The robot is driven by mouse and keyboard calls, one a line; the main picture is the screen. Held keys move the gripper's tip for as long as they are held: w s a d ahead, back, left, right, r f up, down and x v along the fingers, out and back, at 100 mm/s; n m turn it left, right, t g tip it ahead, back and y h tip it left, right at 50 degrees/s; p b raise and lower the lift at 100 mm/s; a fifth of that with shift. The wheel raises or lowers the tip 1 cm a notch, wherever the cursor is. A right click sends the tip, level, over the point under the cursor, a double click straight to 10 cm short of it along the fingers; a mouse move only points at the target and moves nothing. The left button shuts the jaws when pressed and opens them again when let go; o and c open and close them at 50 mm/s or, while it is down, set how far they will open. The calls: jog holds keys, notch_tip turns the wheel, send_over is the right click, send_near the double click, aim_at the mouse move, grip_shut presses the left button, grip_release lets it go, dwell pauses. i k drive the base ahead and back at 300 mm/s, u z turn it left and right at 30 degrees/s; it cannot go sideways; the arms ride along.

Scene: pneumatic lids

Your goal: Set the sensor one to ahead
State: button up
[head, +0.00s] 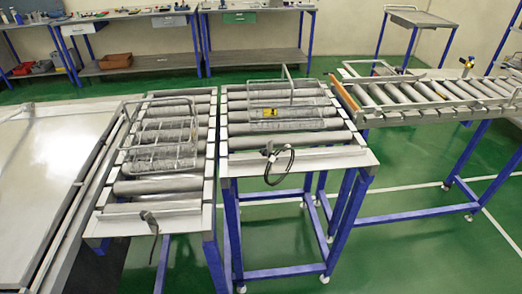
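No label in the head view shows which part is sensor one. A small dark device with a hanging cable (151,222) sits on the front plate of the left roller conveyor (178,220). A looped black cable with a small fitting (272,165) hangs at the front plate of the middle roller conveyor (335,158). A small yellow and dark part (467,65) stands on the far rail of the right roller conveyor. Which way any of these parts faces is too small to tell. My gripper is not in view.
Wire baskets lie on the left (160,152) and middle (283,112) conveyors. An orange-brown bar (344,96) lies at the right conveyor's near end. A large grey panel (45,160) fills the left side. Workbenches (165,13) stand behind. Green floor (420,255) is clear at front right.

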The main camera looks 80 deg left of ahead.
aim_at(268, 152)
jog(key=u, duration=2.6)
jog(key=i, duration=0.75)
jog(key=u, duration=0.15)
